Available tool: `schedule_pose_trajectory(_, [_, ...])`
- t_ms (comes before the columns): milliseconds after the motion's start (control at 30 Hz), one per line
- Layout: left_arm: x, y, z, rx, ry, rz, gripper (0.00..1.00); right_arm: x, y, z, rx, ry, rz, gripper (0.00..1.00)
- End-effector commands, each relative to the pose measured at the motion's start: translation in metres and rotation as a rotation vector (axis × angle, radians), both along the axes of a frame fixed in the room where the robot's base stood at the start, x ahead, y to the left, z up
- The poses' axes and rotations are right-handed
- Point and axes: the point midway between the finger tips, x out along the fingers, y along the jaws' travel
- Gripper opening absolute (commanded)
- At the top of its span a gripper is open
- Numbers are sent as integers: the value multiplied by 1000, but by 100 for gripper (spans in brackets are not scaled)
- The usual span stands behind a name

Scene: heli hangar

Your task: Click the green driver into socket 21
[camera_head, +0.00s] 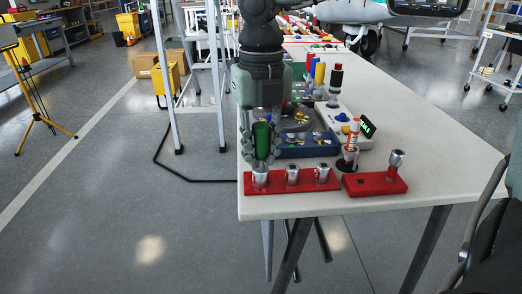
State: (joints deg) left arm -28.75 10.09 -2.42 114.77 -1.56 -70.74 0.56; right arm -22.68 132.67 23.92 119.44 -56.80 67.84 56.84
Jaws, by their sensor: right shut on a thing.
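My right gripper (261,143) reaches down over the table's near left corner and is shut on the green driver (262,141), which stands upright between its fingers. A red rack (307,182) below holds three silver sockets: a left one (261,178), a middle one (292,175) and a right one (322,173). The driver is directly above the left socket; whether its tip touches it I cannot tell. The socket markings are too small to read, so I cannot tell which is socket 21. My left gripper is not in view.
A second red block (374,187) carries an upright socket piece (396,160). A red-and-white tube in a dark holder (347,160), a blue tray (304,149) and a small green display (367,126) stand behind. The white table (430,170) is clear at right.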

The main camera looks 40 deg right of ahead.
Motion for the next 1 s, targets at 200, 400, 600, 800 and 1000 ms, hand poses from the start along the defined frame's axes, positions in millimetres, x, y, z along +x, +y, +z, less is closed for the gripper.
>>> schedule_pose_trajectory(200, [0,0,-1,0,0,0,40,0,0,0,0,-1,0,0])
schedule_pose_trajectory(400, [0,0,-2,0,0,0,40,0,0,0,0,-1,0,0])
schedule_pose_trajectory(600, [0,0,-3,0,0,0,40,0,0,-1,0,-1,0,0])
schedule_pose_trajectory(800, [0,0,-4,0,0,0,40,0,0,-1,0,-1,0,0])
schedule_pose_trajectory(1000, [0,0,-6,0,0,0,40,0,0,-1,0,-1,0,0])
